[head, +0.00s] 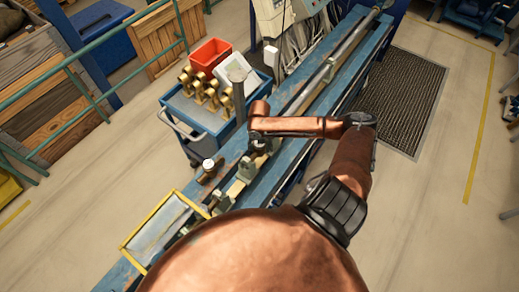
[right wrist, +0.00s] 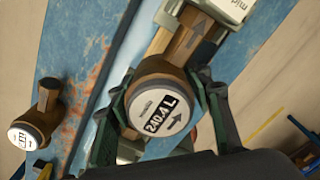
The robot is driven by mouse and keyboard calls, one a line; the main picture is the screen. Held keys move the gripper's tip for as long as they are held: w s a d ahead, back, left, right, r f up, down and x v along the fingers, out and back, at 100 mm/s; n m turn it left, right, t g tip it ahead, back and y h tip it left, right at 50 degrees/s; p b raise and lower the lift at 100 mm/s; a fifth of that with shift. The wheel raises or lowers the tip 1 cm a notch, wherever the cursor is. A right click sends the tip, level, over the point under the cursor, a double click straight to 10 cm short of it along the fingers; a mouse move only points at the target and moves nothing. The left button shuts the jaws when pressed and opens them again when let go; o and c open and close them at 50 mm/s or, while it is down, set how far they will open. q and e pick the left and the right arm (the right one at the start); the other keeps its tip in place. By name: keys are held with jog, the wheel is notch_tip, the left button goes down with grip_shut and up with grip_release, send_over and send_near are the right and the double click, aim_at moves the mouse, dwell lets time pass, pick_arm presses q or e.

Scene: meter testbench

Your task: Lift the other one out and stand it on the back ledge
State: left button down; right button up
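A brass water meter (right wrist: 158,105) with a round white face reading 240.4 L lies between the fingers of my right gripper (right wrist: 165,110) in the right wrist view. The fingers flank it closely; I cannot tell whether they press on it. In the head view my right gripper (head: 262,145) is over the blue bench (head: 283,100), and this meter is mostly hidden there. A second brass meter (right wrist: 40,118) with a white face is apart, to the left in the right wrist view; a meter (head: 209,170) also shows on the bench in the head view. My left gripper is not in view.
A yellow-framed tray (head: 152,235) is at the near end of the bench. A dark mat (head: 405,100) lies on the floor to the right.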

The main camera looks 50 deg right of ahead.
grip_shut()
dwell(0.3)
